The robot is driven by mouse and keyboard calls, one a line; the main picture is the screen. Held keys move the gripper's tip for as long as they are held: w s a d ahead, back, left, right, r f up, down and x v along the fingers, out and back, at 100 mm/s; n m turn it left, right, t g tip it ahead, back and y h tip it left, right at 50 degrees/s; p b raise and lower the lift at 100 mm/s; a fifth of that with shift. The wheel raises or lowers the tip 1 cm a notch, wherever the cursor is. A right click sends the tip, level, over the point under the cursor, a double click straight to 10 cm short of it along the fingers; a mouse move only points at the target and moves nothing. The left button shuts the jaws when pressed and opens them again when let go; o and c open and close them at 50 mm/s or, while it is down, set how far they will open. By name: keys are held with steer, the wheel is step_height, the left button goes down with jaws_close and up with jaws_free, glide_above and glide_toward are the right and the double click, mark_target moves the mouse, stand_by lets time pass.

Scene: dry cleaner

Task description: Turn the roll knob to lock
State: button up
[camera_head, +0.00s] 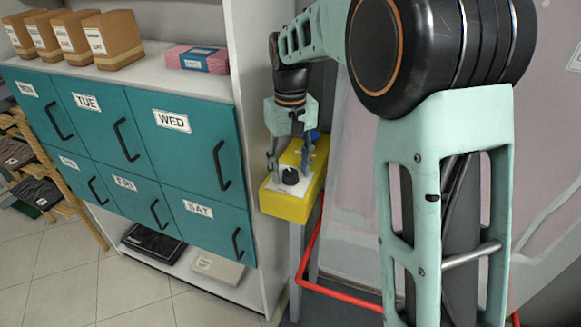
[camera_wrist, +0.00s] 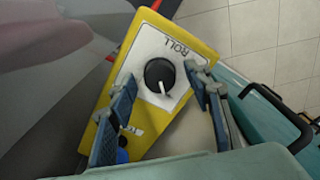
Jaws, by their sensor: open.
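The roll knob (camera_wrist: 160,75) is a round black knob with a white pointer line, on a white plate (camera_wrist: 148,48) marked ROLL. The plate is on a yellow box (camera_head: 286,207). In the head view the knob (camera_head: 290,176) stands on the box's top. My gripper (camera_head: 291,167) is open above the box, with its fingers around the knob's sides. In the wrist view my gripper (camera_wrist: 162,100) has one finger on each side of the knob, with gaps, apart from it. The lock marking cannot be read; a partly covered label sits beside the left finger.
A blue part (camera_wrist: 122,150) shows on the box near the left finger. Teal drawers (camera_head: 130,130) with black handles stand left of the box, in a white shelf unit (camera_head: 258,90). A red rail (camera_head: 330,291) runs low by the box's post. Tiled floor lies at left.

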steer(key=shift+c, duration=0.2)
steer(key=c, duration=1.1)
steer(key=shift+r+m, duration=0.1)
steer(key=shift+m, duration=0.3)
steer(key=m+p, duration=0.1)
steer(key=m, duration=0.3)
steer(key=m+p, duration=0.1)
steer(key=m, duration=0.3)
steer(key=m+p, duration=0.1)
steer(key=m, duration=0.4)
steer(key=m+p, duration=0.1)
steer(key=m, duration=0.3)
